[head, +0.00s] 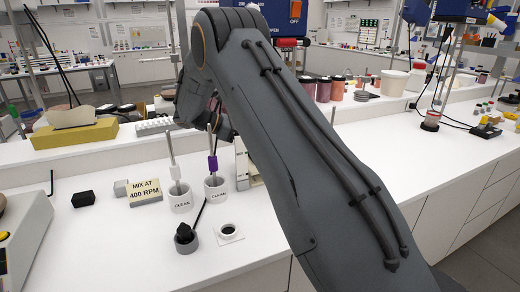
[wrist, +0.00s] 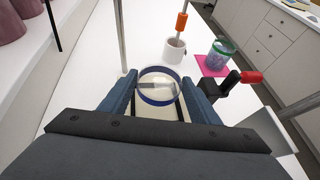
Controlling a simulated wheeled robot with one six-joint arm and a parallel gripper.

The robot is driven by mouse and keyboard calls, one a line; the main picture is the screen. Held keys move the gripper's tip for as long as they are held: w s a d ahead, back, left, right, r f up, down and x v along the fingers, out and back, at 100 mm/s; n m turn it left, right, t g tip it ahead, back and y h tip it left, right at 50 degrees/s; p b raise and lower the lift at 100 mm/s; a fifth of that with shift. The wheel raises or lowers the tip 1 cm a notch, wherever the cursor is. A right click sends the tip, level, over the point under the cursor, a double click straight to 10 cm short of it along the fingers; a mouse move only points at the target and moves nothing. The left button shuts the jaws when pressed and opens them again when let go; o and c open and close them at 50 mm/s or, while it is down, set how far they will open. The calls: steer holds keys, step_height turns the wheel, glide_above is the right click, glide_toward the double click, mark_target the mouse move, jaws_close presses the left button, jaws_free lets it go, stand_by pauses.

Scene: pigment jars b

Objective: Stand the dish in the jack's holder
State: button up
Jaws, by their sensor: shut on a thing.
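My gripper (wrist: 158,82) shows in the wrist view, with its two blue fingers on either side of a round dish. The dish (wrist: 156,98) is clear with a dark blue rim, and the fingers are shut on it. Its open face is turned toward the camera. A pale surface shows below it between the fingers. A black part with a red knob (wrist: 250,77) is just right of the right finger; I cannot tell whether it belongs to the jack. The jack's holder is not clearly visible. In the head view my arm hides the gripper and the dish.
In the wrist view a white cup (wrist: 174,52) with an orange-handled rod stands beyond the dish. A green-rimmed jar (wrist: 219,54) stands on a pink mat (wrist: 204,68). Metal rods rise at left and right. In the head view, white CLEAN cups (head: 180,198) stand left of my arm.

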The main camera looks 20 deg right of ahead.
steer(key=shift+f+p, duration=0.6)
steer(key=shift+f, duration=1.65)
steer(key=o, duration=1.1)
steer(key=shift+d, duration=0.1)
steer(key=b+v, duration=0.4)
steer(key=v, duration=0.8)
steer(key=shift+b, duration=0.3)
steer(key=shift+r, duration=0.1)
